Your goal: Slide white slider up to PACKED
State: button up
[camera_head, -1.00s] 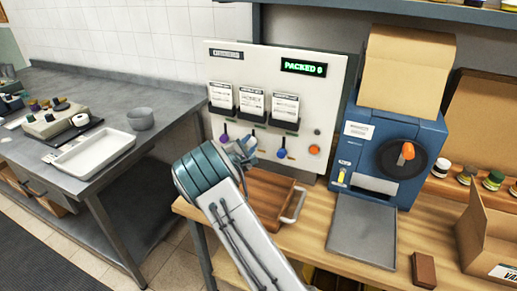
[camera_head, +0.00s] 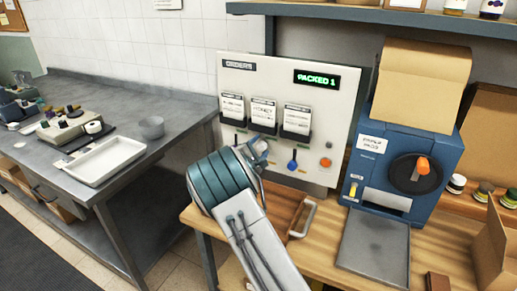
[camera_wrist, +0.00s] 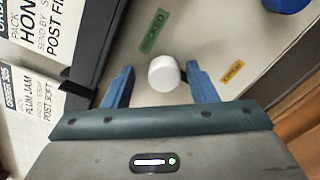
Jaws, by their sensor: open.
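The white slider knob (camera_wrist: 164,73) is round and sits between the two blue fingers of my gripper (camera_wrist: 159,70) in the wrist view. The fingers are spread, with a gap on each side of the knob. A green PACKED label (camera_wrist: 153,31) lies above the knob in that view, and an orange label (camera_wrist: 232,72) to its right. In the head view my gripper (camera_head: 257,150) is at the orders board (camera_head: 343,107) and hides the white slider. The board's green display (camera_head: 316,79) reads PACKED 1.
A blue knob (camera_head: 292,166) and an orange button (camera_head: 326,162) are right of my gripper. A blue machine (camera_head: 440,150) with an orange-handled dial stands further right. A wooden tray (camera_head: 278,209) lies below the board. Order cards (camera_head: 263,112) hang above the sliders.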

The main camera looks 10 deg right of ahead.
jog(key=b+v, duration=0.2)
jog(key=v, duration=1.1)
jog(key=shift+s+a+b, duration=0.25)
jog(key=shift+a+b, duration=0.05)
jog(key=shift+b, duration=0.1)
jog(key=s+d+r+m+g, duration=0.2)
jog(key=s+d+m+g, duration=0.85)
jog(key=s+d, duration=0.65)
jog(key=s+a+r+m+g+y, duration=0.1)
jog(key=s+m+y, duration=0.7)
jog(key=s, duration=1.1)
jog(key=shift+a+g+y, duration=0.55)
jog(key=shift+a+y, duration=0.05)
jog(key=shift+a, duration=0.6)
